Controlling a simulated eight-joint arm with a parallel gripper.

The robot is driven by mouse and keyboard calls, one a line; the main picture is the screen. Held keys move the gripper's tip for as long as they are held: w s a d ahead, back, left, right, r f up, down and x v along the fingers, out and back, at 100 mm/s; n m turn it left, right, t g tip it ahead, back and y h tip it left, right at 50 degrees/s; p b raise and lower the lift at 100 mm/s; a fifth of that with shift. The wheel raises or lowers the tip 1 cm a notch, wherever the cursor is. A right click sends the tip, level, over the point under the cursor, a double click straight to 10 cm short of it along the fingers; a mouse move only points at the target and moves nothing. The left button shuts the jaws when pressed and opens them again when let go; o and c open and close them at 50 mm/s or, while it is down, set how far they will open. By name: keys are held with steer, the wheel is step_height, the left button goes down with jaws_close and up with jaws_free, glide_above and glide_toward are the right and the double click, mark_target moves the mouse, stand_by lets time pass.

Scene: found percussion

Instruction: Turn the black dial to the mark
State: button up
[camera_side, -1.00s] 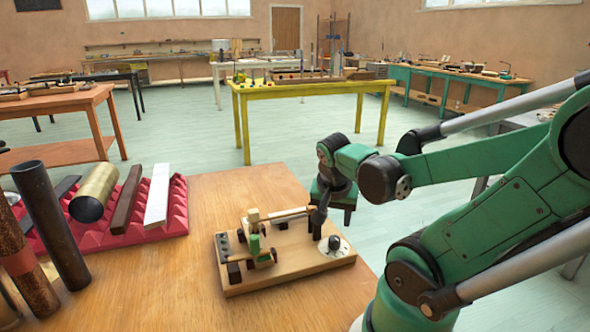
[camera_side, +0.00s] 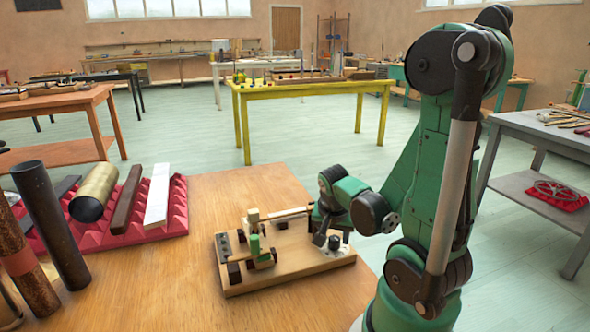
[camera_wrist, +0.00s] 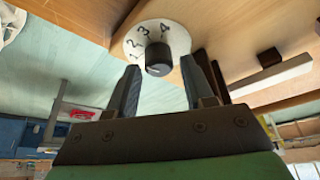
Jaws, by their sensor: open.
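The black dial (camera_wrist: 158,62) sits on a round white plate (camera_wrist: 178,38) printed with the numbers 1 to 4. I cannot make out a pointer on the dial. In the side view the dial (camera_side: 335,243) stands at the right end of a wooden board (camera_side: 270,275). My gripper (camera_wrist: 160,66) is open, with one dark finger on each side of the dial. In the side view my gripper (camera_side: 332,236) is low over that end of the board. I cannot tell whether the fingers touch the dial.
Small wooden levers with green and black parts (camera_side: 258,250) stand on the board, left of the dial. A red ridged foam pad (camera_side: 175,222) holds several bars and a brass tube (camera_side: 93,193) further left. Dark upright tubes (camera_side: 50,225) stand at the left. The front tabletop is clear.

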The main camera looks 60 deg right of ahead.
steer(key=shift+d+f, duration=0.15)
steer(key=shift+f, duration=0.25)
jaws_close()
steer(key=shift+n+t, duration=0.3)
steer(key=shift+n, duration=0.5)
jaws_free()
